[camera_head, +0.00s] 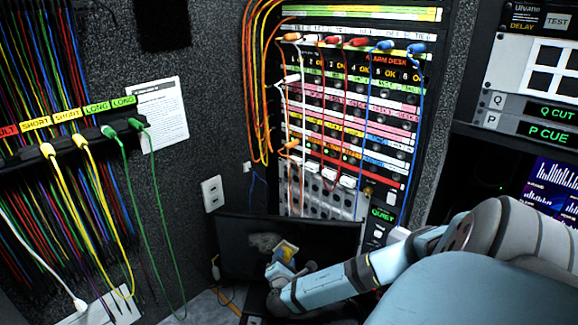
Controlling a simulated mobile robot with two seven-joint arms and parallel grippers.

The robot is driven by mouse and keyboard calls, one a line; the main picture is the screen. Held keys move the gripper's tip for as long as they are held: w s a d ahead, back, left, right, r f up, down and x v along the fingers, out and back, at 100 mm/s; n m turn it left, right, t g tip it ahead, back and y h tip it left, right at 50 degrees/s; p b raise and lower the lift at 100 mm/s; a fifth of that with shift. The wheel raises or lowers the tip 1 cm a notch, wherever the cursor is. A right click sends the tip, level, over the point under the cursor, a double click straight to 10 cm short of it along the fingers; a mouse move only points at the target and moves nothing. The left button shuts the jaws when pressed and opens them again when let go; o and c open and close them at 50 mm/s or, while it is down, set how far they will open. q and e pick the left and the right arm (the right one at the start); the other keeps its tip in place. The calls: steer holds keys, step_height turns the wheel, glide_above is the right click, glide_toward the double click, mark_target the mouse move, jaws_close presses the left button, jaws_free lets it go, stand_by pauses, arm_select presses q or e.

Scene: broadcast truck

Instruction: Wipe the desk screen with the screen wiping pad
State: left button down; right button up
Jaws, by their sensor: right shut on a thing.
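The desk screen (235,248) is a dark, switched-off monitor low in the middle of the view. A greyish smudge (264,241) shows on its face. My right arm comes in from the right, and my right gripper (281,264) is in front of the screen. It is shut on the screen wiping pad (287,248), a small piece with yellow and pale parts. The pad is close to the screen, just right of the smudge; I cannot tell whether they touch. My arm hides the lower right of the screen. My left gripper is out of view.
A patch panel (345,120) with orange, red and blue cables rises behind the screen. A cable rack (40,155) with hanging yellow and green cables is on the left wall. A wall socket (212,193) is left of the screen. Another display (552,185) is at right.

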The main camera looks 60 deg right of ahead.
steer(key=shift+w+a+b, duration=0.2)
steer(key=shift+w+a, duration=0.2)
steer(key=shift+w, duration=0.4)
steer(key=shift+w+a+b, duration=0.15)
steer(key=shift+w+a, duration=0.25)
steer(key=shift+w, duration=0.4)
steer(key=shift+w+a+b, duration=0.2)
steer(key=shift+w+a, duration=0.2)
steer(key=shift+w, duration=0.4)
